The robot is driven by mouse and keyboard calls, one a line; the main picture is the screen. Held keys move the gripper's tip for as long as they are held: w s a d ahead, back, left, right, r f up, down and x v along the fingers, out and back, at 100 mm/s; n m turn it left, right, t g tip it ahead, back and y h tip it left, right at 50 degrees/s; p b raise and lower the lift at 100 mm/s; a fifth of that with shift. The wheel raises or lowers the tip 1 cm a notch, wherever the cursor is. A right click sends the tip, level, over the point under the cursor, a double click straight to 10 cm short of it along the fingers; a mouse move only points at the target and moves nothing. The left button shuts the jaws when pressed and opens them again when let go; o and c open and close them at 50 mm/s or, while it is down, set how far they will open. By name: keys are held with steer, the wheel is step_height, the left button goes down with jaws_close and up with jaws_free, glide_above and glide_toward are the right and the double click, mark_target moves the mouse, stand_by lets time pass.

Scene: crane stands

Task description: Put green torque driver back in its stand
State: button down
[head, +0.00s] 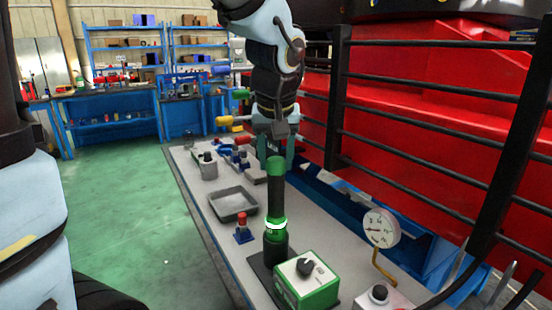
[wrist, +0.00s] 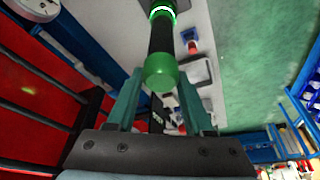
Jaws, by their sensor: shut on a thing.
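The green torque driver (head: 276,195) stands upright, with a green rounded top and a dark middle. Its rounded top also shows in the wrist view (wrist: 162,73). Its lower end lines up with the lit ring of its stand (head: 275,246), a dark green cup on a dark plate; I cannot tell how deep it sits there. My gripper (head: 276,152) is at the driver's top end, with one teal finger on each side. In the wrist view my gripper (wrist: 160,82) is shut on that top end.
A green box with a black knob (head: 306,280) stands just in front of the stand, and a dial gauge (head: 380,228) to the right. A small red-topped blue holder (head: 243,228) and a grey tray (head: 234,204) are to the left. Black rails (head: 430,125) border the right side.

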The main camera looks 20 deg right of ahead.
steer(key=shift+f+b, duration=0.6)
steer(key=shift+f, duration=0.15)
steer(key=c, duration=0.6)
jaws_free()
steer(key=shift+r, duration=0.1)
steer(key=o, duration=0.4)
steer(key=shift+p+v, duration=1.85)
steer(key=shift+v, duration=0.65)
